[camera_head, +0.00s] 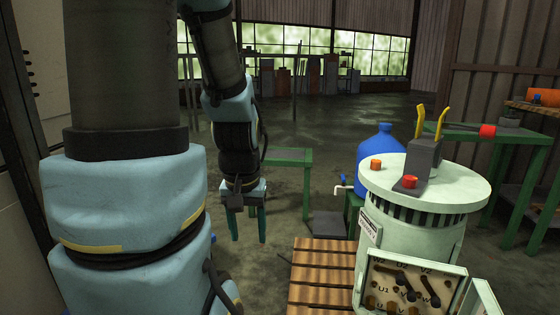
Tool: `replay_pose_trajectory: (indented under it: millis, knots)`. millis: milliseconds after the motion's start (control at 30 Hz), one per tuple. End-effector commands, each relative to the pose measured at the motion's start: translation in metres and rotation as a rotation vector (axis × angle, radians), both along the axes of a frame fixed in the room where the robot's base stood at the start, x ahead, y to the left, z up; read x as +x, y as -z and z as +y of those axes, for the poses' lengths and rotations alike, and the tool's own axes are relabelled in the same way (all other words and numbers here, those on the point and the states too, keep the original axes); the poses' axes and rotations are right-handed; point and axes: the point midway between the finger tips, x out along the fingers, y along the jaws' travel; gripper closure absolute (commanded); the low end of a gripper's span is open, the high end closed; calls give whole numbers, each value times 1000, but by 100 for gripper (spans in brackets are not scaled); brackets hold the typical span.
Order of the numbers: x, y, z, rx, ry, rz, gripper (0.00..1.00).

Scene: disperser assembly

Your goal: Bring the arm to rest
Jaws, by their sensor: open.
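My gripper (248,226) hangs at the end of my arm, left of the middle of the picture, with its fingers pointing down. Its two fingers are apart and nothing shows between them. It hangs in front of a green table frame and left of the pale green disperser (395,233). It is clear of the disperser. The disperser has a round top with a grey block, two yellow prongs, a red knob and an orange knob. An open terminal box (412,287) with dark links and letter markings is on its front.
A wooden slatted pallet (320,277) lies left of the disperser. A blue bottle (378,156) stands behind it. A green table (292,157) is behind my gripper. A green bench (525,135) with a red-ended tool is at right. The floor behind is mostly open.

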Motion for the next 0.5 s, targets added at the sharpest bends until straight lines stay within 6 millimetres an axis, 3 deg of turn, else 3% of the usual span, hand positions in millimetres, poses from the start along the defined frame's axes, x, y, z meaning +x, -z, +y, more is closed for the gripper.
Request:
replay_pose_trajectory:
  millis: [33, 167, 500]
  knots:
    - [0, -20, 0, 0, 0, 0, 40]
    - [0, -52, 0, 0, 0, -1, 40]
    - [0, -161, 0, 0, 1, -1, 40]
